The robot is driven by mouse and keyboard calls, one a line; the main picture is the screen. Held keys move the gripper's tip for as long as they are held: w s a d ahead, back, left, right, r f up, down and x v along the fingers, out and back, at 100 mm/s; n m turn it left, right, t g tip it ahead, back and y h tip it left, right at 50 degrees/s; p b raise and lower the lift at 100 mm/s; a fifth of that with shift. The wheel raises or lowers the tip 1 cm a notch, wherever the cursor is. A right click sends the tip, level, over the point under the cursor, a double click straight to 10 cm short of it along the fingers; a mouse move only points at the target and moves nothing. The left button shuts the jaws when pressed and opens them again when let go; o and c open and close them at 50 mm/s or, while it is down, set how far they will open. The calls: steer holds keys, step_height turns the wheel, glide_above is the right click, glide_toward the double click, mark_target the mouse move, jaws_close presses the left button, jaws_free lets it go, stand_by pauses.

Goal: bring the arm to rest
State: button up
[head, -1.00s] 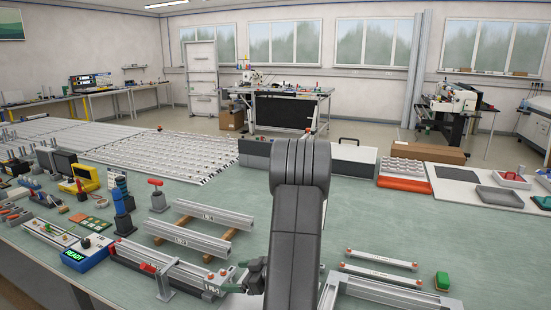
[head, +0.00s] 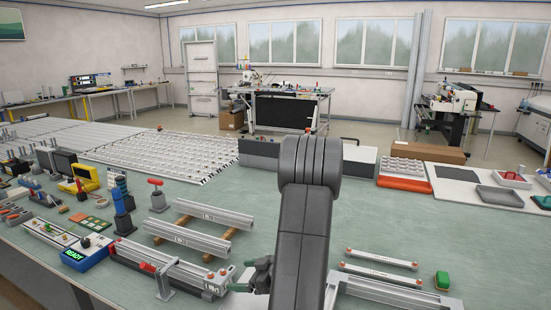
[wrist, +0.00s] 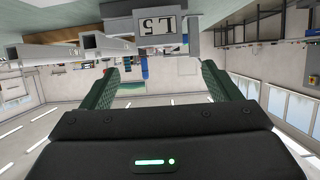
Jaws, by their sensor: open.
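My arm (head: 305,230) rises in the middle of the head view, its grey link in front of the bench. My gripper (wrist: 158,75) is open in the wrist view, its two green fingers wide apart with nothing between them. In the head view the gripper (head: 256,276) shows only partly beside the arm link, near the end of a clamped aluminium profile (head: 190,268). The wrist picture is upside down. It shows a labelled profile end (wrist: 157,27) beyond the fingertips; I cannot tell the exact gap.
Two more profiles (head: 203,241) lie on wooden strips at the left. A blue box (head: 86,253) displays READY.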

mark_target(220, 275)
steer(key=p+x, duration=0.1)
steer(key=x, duration=0.7)
steer(key=shift+d, duration=0.3)
steer(key=shift+s+d+f+p, duration=0.1)
steer(key=shift+s+d, duration=0.25)
steer(key=shift+d, duration=0.4)
steer(key=shift+s+d+r+p, duration=0.1)
steer(key=shift+s+d, duration=0.25)
steer(key=shift+d, duration=0.4)
steer(key=shift+s+d+f+p, duration=0.1)
steer(key=shift+s+d, duration=0.2)
steer(key=shift+d, duration=0.45)
